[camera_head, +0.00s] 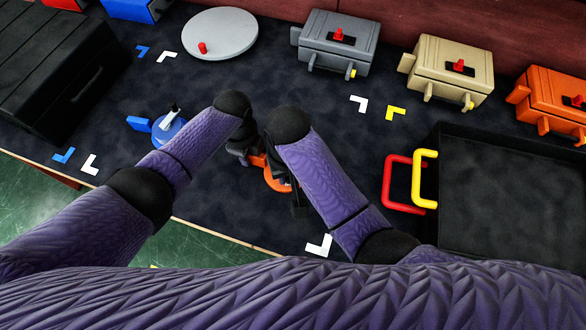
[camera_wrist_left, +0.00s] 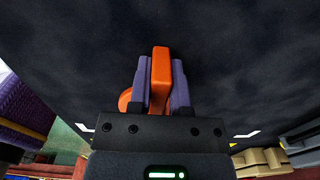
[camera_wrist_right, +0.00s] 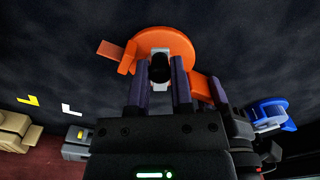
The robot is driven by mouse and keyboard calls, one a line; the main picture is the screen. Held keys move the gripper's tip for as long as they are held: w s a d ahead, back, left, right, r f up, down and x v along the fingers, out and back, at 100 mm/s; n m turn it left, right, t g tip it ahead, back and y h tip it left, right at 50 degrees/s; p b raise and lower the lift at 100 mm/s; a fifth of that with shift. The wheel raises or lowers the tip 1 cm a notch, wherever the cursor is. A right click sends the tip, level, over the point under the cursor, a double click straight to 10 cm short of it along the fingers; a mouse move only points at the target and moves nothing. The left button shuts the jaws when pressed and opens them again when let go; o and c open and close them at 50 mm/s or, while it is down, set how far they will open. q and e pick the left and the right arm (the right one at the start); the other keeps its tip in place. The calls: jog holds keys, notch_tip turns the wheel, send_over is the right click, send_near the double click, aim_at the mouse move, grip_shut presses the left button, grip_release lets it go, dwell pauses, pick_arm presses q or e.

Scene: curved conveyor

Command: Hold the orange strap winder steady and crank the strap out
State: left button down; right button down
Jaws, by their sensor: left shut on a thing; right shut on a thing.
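The orange strap winder (camera_head: 276,178) stands on the dark table between my arms, partly hidden by them in the head view. My left gripper (camera_wrist_left: 160,78) is shut on its orange handle bar (camera_wrist_left: 161,54), one finger on each side. In the right wrist view the winder's round orange body (camera_wrist_right: 180,43) lies ahead of my right gripper (camera_wrist_right: 156,80). That gripper is shut on the black crank knob (camera_wrist_right: 160,70), in front of a pale crank arm (camera_wrist_right: 160,53). A short orange strap end (camera_wrist_right: 109,50) sticks out to the left of the body.
A blue winder (camera_head: 168,132) stands left of my left forearm. A black tray (camera_head: 510,200) with red and yellow handles is at the right. A grey disc (camera_head: 220,35) and grey, tan and orange boxes line the back. White corner marks (camera_head: 320,245) lie on the table.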

jog(key=shift+a+m, duration=0.25)
jog(key=shift+m, duration=0.35)
jog(key=shift+a, duration=0.1)
jog(key=c, duration=0.5)
grip_release()
